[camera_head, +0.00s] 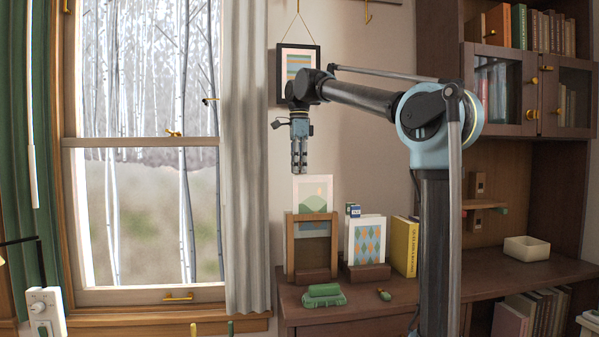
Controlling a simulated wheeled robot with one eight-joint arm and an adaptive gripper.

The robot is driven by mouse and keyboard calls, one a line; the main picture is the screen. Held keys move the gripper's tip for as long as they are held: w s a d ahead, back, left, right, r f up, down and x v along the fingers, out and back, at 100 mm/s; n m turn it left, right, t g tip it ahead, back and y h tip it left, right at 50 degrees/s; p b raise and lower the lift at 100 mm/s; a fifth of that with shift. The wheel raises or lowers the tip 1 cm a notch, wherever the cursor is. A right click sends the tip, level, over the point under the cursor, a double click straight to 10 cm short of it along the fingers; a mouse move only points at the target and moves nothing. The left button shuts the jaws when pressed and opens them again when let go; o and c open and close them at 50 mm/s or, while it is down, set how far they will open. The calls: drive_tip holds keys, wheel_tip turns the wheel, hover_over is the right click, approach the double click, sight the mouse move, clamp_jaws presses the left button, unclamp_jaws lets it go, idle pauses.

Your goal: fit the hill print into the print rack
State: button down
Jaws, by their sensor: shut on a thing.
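The hill print (313,186), a pale sheet with a green hill, stands upright at the top of the wooden print rack (291,250).
Right of the rack stand a print with a diamond pattern (368,242) and a yellow book (404,246). A framed picture (298,60) hangs behind my arm.

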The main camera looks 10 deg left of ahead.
drive_tip(key=shift+r, duration=5.05)
drive_tip(key=shift+r, duration=1.5)
